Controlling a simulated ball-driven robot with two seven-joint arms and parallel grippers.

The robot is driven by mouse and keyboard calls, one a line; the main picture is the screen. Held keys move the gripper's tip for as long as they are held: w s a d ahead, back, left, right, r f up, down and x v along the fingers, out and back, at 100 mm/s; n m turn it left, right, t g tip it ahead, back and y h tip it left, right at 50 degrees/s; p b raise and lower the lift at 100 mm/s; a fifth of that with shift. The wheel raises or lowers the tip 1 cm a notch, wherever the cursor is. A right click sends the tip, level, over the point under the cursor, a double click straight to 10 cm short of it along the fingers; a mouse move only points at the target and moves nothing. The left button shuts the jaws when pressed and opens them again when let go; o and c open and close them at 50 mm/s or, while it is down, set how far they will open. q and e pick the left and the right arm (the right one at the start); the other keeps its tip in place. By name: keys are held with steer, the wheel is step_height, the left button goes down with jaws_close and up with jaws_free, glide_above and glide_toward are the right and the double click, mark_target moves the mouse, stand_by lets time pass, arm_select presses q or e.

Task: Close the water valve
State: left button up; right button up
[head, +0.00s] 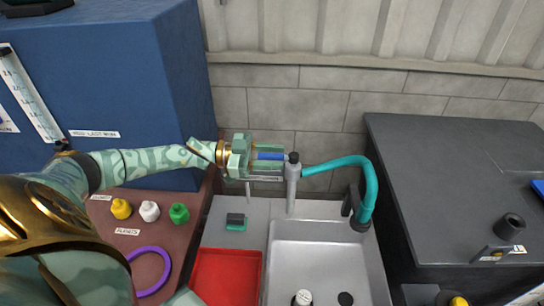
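The water valve is a short blue lever handle (270,156) beside a grey upright pipe (292,185) with a dark cap, behind the sink. The lever points left from the pipe, roughly level in the picture. My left gripper (268,155) reaches in from the left at the lever. Its two green fingers stand apart, one above and one below the blue lever, which shows between them. Contact with the lever cannot be made out. A teal hose (345,166) curves from the pipe to the right. My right gripper is out of view.
The grey sink (325,250) lies below the valve, with a red tray (226,276) and a green-and-black sponge (236,221) to its left. Yellow, white and green bottles and a purple ring (150,291) are further left. A dark counter (450,190) stands right.

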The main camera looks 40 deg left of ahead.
arm_select(q)
steer(key=v, duration=1.2)
steer(key=shift+b, duration=0.4)
